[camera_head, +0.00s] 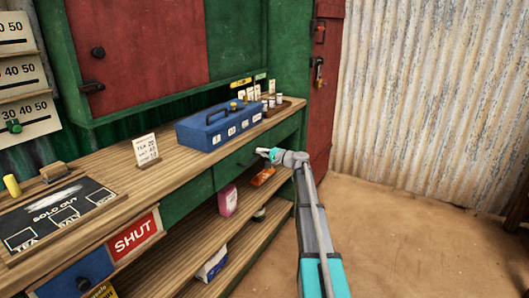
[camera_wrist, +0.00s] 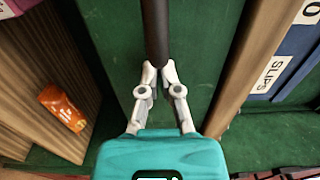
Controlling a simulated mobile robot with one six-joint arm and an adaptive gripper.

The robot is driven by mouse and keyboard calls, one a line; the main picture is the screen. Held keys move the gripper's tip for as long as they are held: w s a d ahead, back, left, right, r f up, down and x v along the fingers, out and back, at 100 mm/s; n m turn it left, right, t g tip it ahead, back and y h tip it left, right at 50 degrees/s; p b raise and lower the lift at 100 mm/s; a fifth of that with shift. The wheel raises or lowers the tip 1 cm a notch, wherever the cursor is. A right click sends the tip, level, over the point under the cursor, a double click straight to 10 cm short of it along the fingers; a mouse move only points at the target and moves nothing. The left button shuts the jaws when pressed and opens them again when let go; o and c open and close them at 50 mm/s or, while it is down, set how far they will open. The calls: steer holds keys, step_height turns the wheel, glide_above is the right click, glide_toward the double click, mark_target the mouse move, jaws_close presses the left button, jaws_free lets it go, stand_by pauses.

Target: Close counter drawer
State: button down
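The counter drawer has a green front (camera_head: 229,172) under the right part of the wooden counter. In the wrist view the green front (camera_wrist: 205,45) fills the middle, beside the counter's edge. A dark bar handle (camera_wrist: 156,30) runs down from the top of that view to my fingertips. My gripper (camera_wrist: 159,72) has its two fingers drawn together with the handle's end between the tips. In the head view my gripper (camera_head: 263,152) is at the drawer front, and the handle is too small or hidden there. I cannot tell how far the drawer stands out.
A blue cash box (camera_head: 222,125) and a small price card (camera_head: 146,150) stand on the counter (camera_head: 178,158). A pink pack (camera_head: 228,200) and an orange pack (camera_head: 262,177) sit on the shelf below. The dirt floor (camera_head: 410,225) is clear.

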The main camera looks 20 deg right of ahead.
steer(key=shift+w+r, duration=0.1)
steer(key=shift+w, duration=0.3)
steer(key=v, duration=1.4)
steer(key=shift+s, duration=0.4)
